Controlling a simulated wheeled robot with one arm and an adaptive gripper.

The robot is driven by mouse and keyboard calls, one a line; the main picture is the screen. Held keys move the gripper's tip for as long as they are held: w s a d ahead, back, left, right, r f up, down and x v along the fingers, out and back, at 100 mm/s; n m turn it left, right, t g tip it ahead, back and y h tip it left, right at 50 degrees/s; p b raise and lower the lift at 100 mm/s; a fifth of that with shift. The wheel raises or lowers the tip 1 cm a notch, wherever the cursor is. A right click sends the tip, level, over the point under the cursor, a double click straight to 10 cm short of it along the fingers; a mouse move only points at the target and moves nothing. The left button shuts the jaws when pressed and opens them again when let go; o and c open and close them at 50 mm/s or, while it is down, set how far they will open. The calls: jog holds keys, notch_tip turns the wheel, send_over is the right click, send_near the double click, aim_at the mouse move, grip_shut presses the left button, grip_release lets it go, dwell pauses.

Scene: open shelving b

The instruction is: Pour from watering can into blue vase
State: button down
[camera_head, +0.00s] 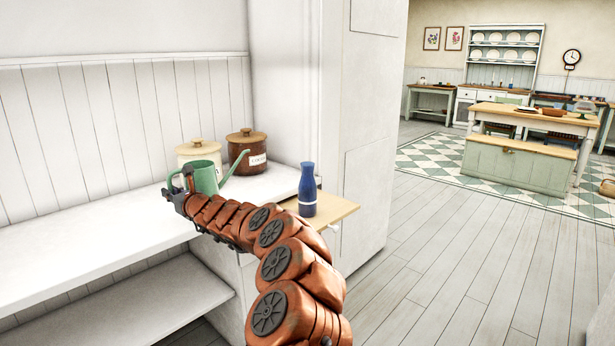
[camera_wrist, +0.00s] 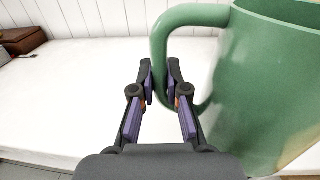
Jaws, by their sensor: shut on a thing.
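The green watering can (camera_head: 204,178) is on or just above the white shelf, its long spout pointing up to the right. It also fills the right of the wrist view (camera_wrist: 265,85), with its looped handle toward me. My gripper (camera_head: 183,182) is at the handle on the can's left side; in the wrist view its fingers (camera_wrist: 162,85) close around the lower part of the handle. I cannot tell whether the can's base touches the shelf. The blue vase (camera_head: 307,190) stands upright on a wooden board to the right of the can, apart from the spout.
A cream lidded canister (camera_head: 199,152) and a brown lidded canister (camera_head: 246,153) stand behind the can. The white shelf (camera_head: 80,236) is clear to the left. The wooden board (camera_head: 340,208) juts out beside a white cabinet side (camera_head: 365,150). A brown box (camera_wrist: 22,40) shows in the wrist view.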

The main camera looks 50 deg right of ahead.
aim_at(200, 188)
jog(key=d+m+h+b, duration=0.1)
jog(key=d+b, duration=0.1)
jog(key=d+m+h+b, duration=0.1)
jog(key=d+h+b, duration=0.1)
jog(key=b, duration=0.1)
jog(key=d+f+h+b, duration=0.1)
jog(key=d+b, duration=0.1)
jog(key=shift+s+d+f+m+b, duration=0.1)
jog(key=shift+s+d+m+b, duration=0.15)
jog(key=shift+m+b, duration=0.15)
jog(key=shift+s+d+f+m+g+h+b, duration=0.15)
jog(key=shift+s+d+f+m+h+b, duration=0.1)
jog(key=shift+d+h+b, duration=0.25)
jog(key=shift+s+d+f+m+g+h+b, duration=0.15)
jog(key=shift+d+f+h+b, duration=0.2)
jog(key=shift+b, duration=0.3)
jog(key=shift+r, duration=0.2)
jog(key=shift+d+r+p, duration=0.1)
jog(key=shift+r+p, duration=0.5)
jog(key=shift+p, duration=0.1)
jog(key=s+d+r+m+p, duration=0.1)
jog(key=d+r+m+p, duration=0.1)
jog(key=r+p, duration=0.5)
jog(key=s+d+r+m+t+p, duration=0.1)
jog(key=r+m+p, duration=0.4)
jog(key=p, duration=0.9)
jog(key=shift+s+d+r, duration=0.45)
jog(key=shift+d+r, duration=0.9)
jog(key=shift+r, duration=0.25)
